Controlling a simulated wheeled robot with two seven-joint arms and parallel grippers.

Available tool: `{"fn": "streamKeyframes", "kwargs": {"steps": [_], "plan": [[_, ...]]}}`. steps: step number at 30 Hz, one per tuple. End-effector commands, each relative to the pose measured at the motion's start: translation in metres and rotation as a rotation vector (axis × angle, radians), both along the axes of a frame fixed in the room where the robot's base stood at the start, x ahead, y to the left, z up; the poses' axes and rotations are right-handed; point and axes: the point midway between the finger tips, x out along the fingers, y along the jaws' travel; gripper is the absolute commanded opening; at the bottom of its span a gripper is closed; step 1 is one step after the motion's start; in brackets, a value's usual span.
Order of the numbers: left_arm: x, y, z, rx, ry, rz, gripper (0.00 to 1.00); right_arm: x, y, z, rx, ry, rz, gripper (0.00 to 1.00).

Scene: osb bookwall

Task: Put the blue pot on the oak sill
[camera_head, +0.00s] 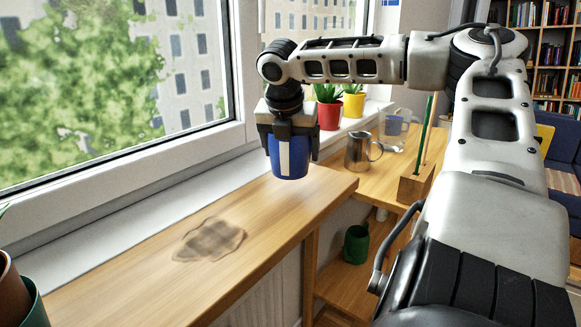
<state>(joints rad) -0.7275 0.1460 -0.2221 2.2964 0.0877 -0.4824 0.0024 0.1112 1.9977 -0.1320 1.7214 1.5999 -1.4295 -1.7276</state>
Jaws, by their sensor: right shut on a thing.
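The blue pot (275,160) is upright in my right gripper (290,150), whose fingers come down from above on its sides. A pale strip shows on the pot's front. The pot is over the far part of the oak sill (150,275), the long wooden board running along under the window. I cannot tell whether its base touches the board or is a little above it. My left gripper is out of view.
A flat, crumpled grey-brown patch (210,239) lies on the sill nearer me. Red (329,115) and yellow (353,104) plant pots stand on the white window ledge. A metal jug (360,152) and a wooden block (414,187) stand beyond. Brown and green pots are at lower left.

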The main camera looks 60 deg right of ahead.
Motion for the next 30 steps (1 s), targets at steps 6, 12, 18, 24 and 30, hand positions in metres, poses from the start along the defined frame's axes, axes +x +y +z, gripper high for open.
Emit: {"fn": "streamKeyframes", "kwargs": {"steps": [6,12,18,24,30], "plan": [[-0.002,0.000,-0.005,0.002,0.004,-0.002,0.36,0.005,-0.008,-0.013,-0.001,0.000,0.000,0.45],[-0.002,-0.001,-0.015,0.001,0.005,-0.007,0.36,0.004,-0.007,-0.040,-0.002,-0.001,0.000,0.45],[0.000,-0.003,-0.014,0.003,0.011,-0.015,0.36,0.005,-0.007,-0.039,-0.001,-0.003,0.001,0.45],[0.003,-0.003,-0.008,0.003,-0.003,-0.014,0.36,0.004,-0.007,-0.043,0.001,0.001,0.001,0.89],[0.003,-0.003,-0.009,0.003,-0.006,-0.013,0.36,0.004,-0.007,-0.043,0.001,0.000,0.000,1.00]]}}
